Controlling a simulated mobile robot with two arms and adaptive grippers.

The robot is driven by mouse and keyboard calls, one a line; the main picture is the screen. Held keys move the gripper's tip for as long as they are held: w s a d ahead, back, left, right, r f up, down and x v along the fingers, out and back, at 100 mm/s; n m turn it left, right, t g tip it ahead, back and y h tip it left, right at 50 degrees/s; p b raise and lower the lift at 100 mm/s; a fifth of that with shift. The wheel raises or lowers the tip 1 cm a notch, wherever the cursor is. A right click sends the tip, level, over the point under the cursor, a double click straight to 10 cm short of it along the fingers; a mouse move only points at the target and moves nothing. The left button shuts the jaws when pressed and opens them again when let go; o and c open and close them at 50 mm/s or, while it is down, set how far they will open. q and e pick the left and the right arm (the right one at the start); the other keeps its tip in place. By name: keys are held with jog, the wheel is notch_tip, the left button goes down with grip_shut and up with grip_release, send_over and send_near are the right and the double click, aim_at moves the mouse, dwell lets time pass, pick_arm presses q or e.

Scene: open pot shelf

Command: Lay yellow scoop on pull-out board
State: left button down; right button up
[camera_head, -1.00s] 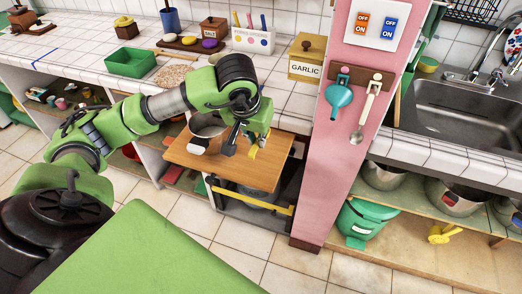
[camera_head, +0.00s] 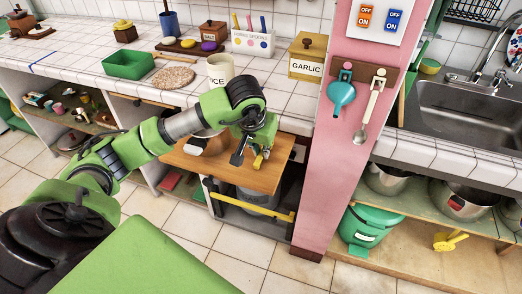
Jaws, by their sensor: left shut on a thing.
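I cannot tell whether the scoop touches the board. My gripper and forearm hide the rest of the scoop and part of the board. My right gripper is not in view.
A pink pillar (camera_head: 345,140) rises right of the board. A yellow bar (camera_head: 262,210) runs below it. The counter behind holds a green tray (camera_head: 129,66), a rice canister (camera_head: 220,70) and a garlic box (camera_head: 306,58).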

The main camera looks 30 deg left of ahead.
pick_arm(q)
jog(key=c, duration=2.1)
grip_release()
jog(key=shift+f, duration=0.1)
jog(key=shift+r, duration=0.35)
jog(key=v, duration=1.1)
jog(key=shift+s+r, duration=0.15)
jog(key=shift+r, duration=0.15)
